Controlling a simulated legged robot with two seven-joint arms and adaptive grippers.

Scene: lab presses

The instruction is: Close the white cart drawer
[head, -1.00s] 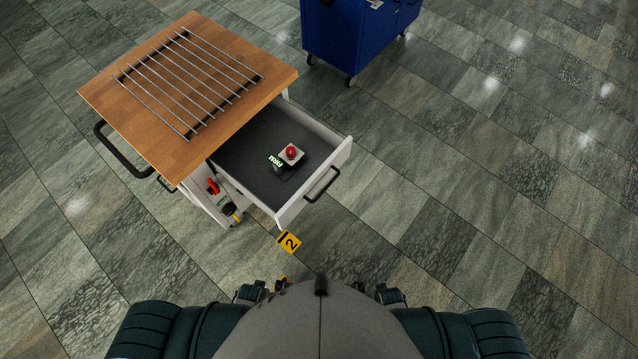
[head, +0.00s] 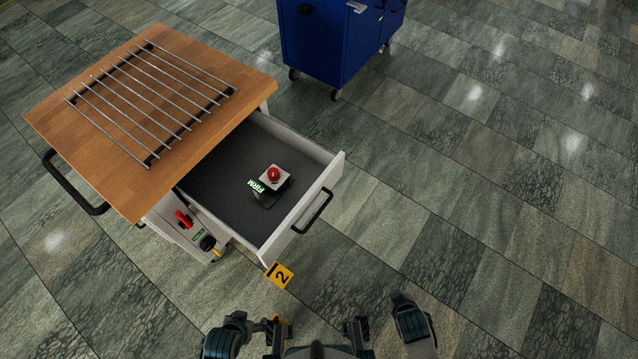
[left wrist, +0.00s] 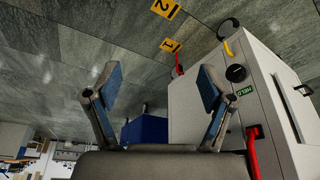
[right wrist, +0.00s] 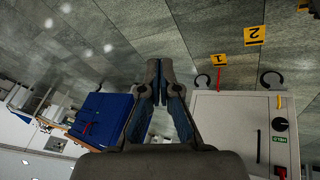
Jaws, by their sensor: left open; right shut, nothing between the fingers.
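The white cart drawer (head: 304,209) is pulled out of the cart, under its wooden top (head: 120,170). The drawer has a black bar handle (head: 313,212) on its front. Inside are a dark liner, a red button on a pale block (head: 275,178) and a green "FIRM" label. My left gripper (head: 275,330) is open and empty, at the bottom of the head view; its fingers also show in the left wrist view (left wrist: 160,85). My right gripper (head: 356,330) is shut and empty; it also shows in the right wrist view (right wrist: 159,80). Both are apart from the drawer.
A blue wheeled cabinet (head: 335,45) stands behind the cart. A yellow "2" tag (head: 279,275) lies near the drawer's front corner. Tiled floor (head: 470,200) is clear to the right. A white cabinet (left wrist: 210,110) with a "HELD" label shows in the left wrist view.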

